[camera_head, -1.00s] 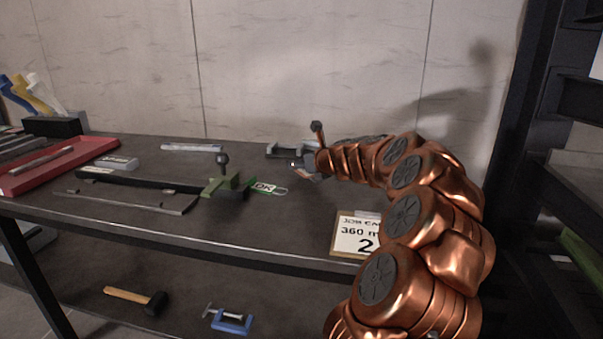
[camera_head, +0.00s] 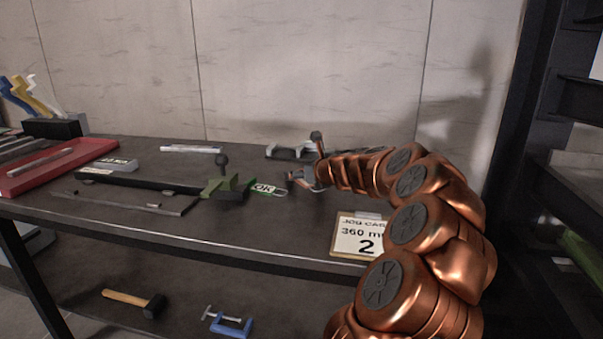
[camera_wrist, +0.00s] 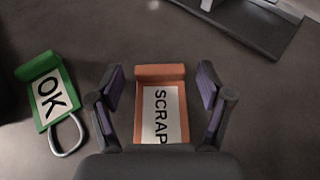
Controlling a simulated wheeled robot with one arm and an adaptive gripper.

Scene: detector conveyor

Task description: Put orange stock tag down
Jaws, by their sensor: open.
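The orange stock tag (camera_wrist: 160,103), with a white label reading SCRAP, lies between the two fingers of my gripper (camera_wrist: 161,100) in the wrist view. Dark gaps show between the tag and each finger. The tag appears to rest on the dark bench top. In the head view my gripper (camera_head: 300,178) is low over the bench, right of the green OK tag, and the orange tag is mostly hidden there. The gripper is open.
A green OK tag (camera_wrist: 46,92) with a wire loop lies left of my gripper; it also shows in the head view (camera_head: 265,188). A green-and-black gauge tool (camera_head: 222,185) lies further left. A job card (camera_head: 358,236) stands at the front edge. Behind is a grey vise-like block (camera_head: 290,152).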

